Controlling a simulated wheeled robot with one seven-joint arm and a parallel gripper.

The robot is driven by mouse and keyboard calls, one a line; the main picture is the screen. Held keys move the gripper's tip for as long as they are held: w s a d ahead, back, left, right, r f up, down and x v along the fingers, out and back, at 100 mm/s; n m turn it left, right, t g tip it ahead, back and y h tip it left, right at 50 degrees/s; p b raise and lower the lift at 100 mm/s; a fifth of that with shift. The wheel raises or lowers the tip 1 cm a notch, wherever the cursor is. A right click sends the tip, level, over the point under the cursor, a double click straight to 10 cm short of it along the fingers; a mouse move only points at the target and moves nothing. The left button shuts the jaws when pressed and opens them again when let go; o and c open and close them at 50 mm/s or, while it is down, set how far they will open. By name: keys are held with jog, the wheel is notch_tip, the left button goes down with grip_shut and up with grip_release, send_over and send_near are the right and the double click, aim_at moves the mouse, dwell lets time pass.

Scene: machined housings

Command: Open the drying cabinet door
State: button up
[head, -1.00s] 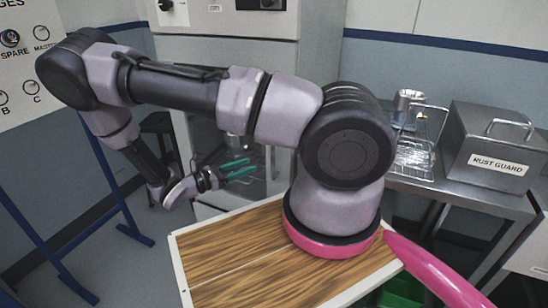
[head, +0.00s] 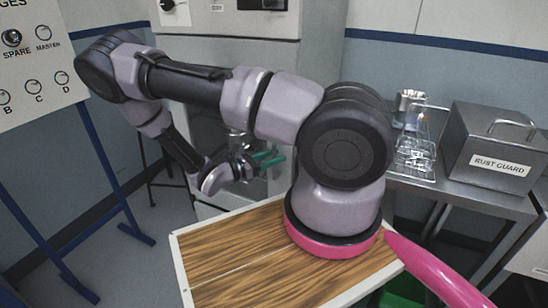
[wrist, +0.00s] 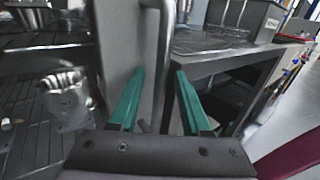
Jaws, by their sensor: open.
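The drying cabinet (head: 230,55) is the tall grey unit behind my arm in the head view. Its pale door frame (wrist: 115,35) shows in the wrist view, with wire racks and a metal housing (wrist: 66,98) visible inside, left of the frame. A vertical bar handle (wrist: 164,55) stands on the door's right side. My gripper (head: 270,158) is open in front of the cabinet, its green fingers apart. In the wrist view, the handle lies between the two fingertips (wrist: 159,75); I cannot tell whether either finger touches it. My arm hides part of the cabinet front in the head view.
A steel bench (head: 462,197) stands right of the cabinet, with a wire basket (head: 416,160) and a box labelled RUST GUARD (head: 492,148). A panel on a blue frame (head: 98,150) stands at the left. Open floor lies between that frame and the cabinet.

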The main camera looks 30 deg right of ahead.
grip_shut()
dwell(1.3)
